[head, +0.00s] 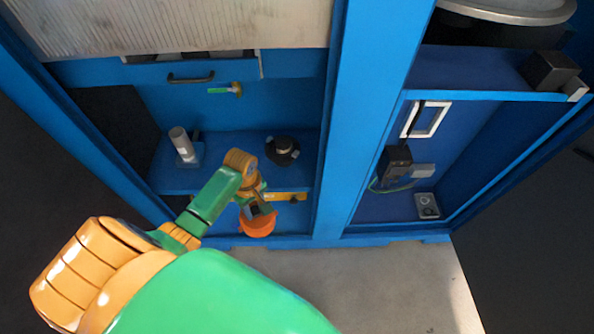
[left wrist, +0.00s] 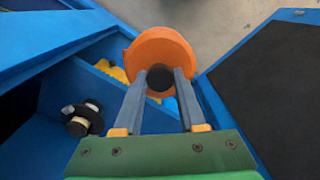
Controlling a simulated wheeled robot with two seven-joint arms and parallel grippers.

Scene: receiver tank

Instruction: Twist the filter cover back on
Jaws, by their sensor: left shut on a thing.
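The orange round cover (left wrist: 160,52), with a black knob at its middle, is in my left gripper (left wrist: 161,80). The two grey fingers are shut on the knob, one on each side. In the head view the orange cover (head: 258,226) hangs below the left gripper (head: 259,208), near the cabinet's lower front edge and apart from the shelf. A black round fitting with pale side parts (head: 282,151) sits on the blue shelf, behind and right of the gripper; it also shows at left in the left wrist view (left wrist: 82,118). My right gripper is not in view.
A grey cylinder on a block (head: 184,146) stands left on the shelf. A yellow part (head: 290,197) lies just right of the gripper. A blue post (head: 370,110) divides this bay from the right bay. Bare floor (head: 350,280) lies in front.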

